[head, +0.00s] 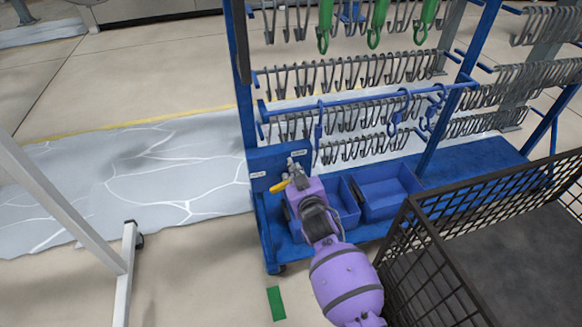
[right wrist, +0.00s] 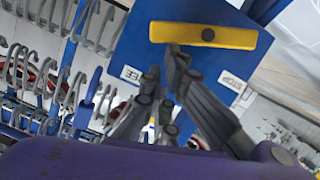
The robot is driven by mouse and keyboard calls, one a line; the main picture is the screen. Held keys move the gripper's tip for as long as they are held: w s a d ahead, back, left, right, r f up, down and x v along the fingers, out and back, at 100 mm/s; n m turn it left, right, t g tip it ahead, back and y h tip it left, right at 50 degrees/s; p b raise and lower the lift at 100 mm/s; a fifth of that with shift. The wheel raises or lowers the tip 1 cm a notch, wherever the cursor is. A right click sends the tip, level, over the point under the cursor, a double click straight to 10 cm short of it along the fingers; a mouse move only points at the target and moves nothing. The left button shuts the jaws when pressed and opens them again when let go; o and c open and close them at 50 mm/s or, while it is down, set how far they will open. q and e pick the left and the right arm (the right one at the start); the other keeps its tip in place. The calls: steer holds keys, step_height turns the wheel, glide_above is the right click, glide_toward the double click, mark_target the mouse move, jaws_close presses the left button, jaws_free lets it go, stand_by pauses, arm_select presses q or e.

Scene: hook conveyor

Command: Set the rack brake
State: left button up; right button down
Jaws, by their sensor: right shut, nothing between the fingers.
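The rack brake is a yellow lever (head: 279,187) on a blue plate (head: 262,161) at the rack's lower left corner. The plate has a FREE label (right wrist: 131,75) at left and a STOP label (right wrist: 232,81) at right. My right gripper (head: 293,167) is shut and empty in front of the plate. In the right wrist view its fingertips (right wrist: 166,66) are just below the lever; I cannot tell if they touch it. My left gripper is out of view.
The blue rack (head: 243,95) carries rows of grey hooks and some green ones. Blue bins (head: 388,192) sit on its base behind my right arm. A black mesh cart (head: 410,235) stands close at the right. Floor is free at the lower left, beside a white frame (head: 126,262).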

steer(key=shift+w+d+f+m+y+p, duration=0.15)
steer(key=shift+d+f+m+p, duration=0.1)
steer(key=shift+d+m+p, duration=0.15)
steer(key=shift+w+d+f+m+y+p, duration=0.15)
steer(key=shift+d+f+m+p, duration=0.1)
steer(key=shift+d+m, duration=0.2)
steer(key=shift+f, duration=0.1)
steer(key=shift+r+p, duration=0.4)
steer(key=shift+r, duration=0.05)
step_height(320, 180, up, 4)
steer(key=p, duration=0.3)
steer(key=shift+r+p, duration=0.2)
steer(key=shift+p, duration=0.15)
steer(key=f+p+v, duration=0.1)
steer(key=p+v, duration=0.1)
steer(key=v, duration=0.8)
